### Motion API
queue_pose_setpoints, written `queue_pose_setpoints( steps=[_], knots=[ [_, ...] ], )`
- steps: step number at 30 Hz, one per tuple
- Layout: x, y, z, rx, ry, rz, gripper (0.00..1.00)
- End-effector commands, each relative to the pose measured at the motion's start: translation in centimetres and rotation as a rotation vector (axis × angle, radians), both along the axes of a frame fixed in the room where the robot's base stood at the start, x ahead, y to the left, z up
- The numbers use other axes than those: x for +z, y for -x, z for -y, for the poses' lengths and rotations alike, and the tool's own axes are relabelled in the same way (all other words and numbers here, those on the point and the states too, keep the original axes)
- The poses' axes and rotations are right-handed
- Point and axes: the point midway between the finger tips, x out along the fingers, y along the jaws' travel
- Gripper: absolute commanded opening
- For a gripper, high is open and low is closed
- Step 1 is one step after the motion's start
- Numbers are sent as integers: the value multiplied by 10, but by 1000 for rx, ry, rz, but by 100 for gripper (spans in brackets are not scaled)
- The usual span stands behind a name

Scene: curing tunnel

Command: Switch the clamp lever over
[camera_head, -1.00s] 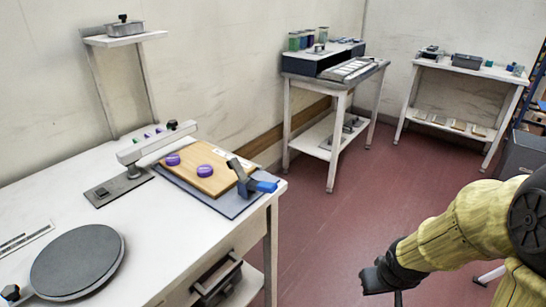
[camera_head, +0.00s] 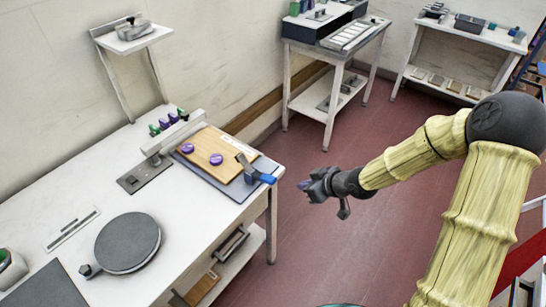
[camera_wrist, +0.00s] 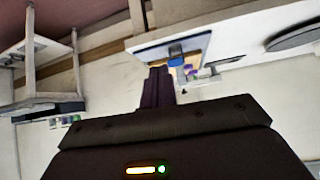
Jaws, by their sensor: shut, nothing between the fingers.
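The clamp lever (camera_head: 257,176), with a blue handle end and a dark grey arm, sits at the right front corner of a wooden board (camera_head: 227,168) on the white bench. In the wrist view the blue lever end (camera_wrist: 176,55) shows just beyond my fingers. Two purple round pieces (camera_head: 216,159) lie on the board. My gripper (camera_head: 306,186) is shut and empty, in the air to the right of the lever and apart from it. In the wrist view its dark fingers (camera_wrist: 158,85) are together and point toward the bench.
The white bench (camera_head: 75,205) carries a round grey plate (camera_head: 128,242) and a grey bracket arm (camera_head: 175,135) behind the board. Another table with a dark unit (camera_head: 318,27) stands at the back. The red floor (camera_head: 340,240) between bench and arm is clear.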

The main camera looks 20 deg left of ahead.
Motion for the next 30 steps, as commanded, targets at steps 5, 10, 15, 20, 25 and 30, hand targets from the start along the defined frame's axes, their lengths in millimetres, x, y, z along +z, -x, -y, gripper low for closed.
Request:
queue_pose_setpoints(
  steps=[5,10,15,20,25,30],
  knots=[
    [56,-6,-29,78,-126,59,0],
    [69,-7,-40,108,-180,88,0],
    [67,-8,-40,109,-182,90,0],
    [67,-8,-40,108,-182,90,0],
    [64,-10,-46,110,-182,89,0],
    [53,-16,-63,112,-182,89,0]
  ],
)
